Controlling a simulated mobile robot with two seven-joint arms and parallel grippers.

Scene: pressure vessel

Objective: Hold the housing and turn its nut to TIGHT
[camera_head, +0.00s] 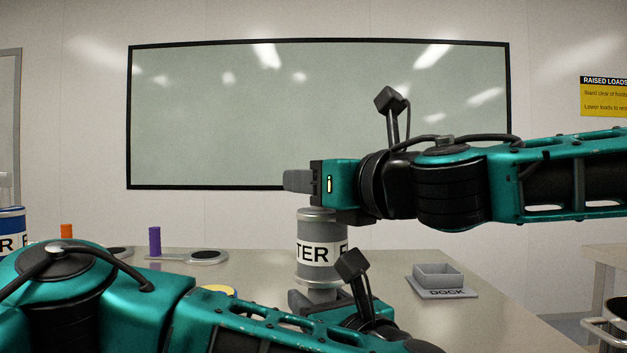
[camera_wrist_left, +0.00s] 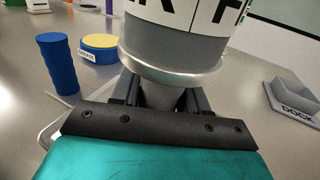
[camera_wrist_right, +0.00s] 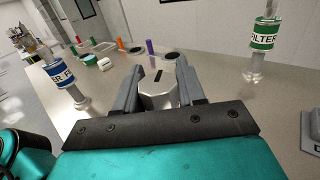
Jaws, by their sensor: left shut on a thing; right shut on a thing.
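The grey housing (camera_head: 318,230) stands upright in the head view, with a white band lettered in black, partly cut off by my arms. My left gripper (camera_head: 303,301) is shut on its narrow neck (camera_wrist_left: 185,98), below the wide body, as the left wrist view shows. My right gripper (camera_head: 300,182) is at the top of the housing. In the right wrist view its fingers are shut on either side of the grey nut (camera_wrist_right: 158,95), which has a dark slot-like mark on top. No TIGHT marking is readable.
A grey tray labelled DOCK (camera_head: 440,276) is to the right of the housing. A blue-banded housing (camera_wrist_right: 60,74) and a green-banded one (camera_wrist_right: 264,36) stand apart in the right wrist view. A blue cylinder (camera_wrist_left: 56,62) and a yellow-topped blue disc (camera_wrist_left: 100,46) are left of the neck.

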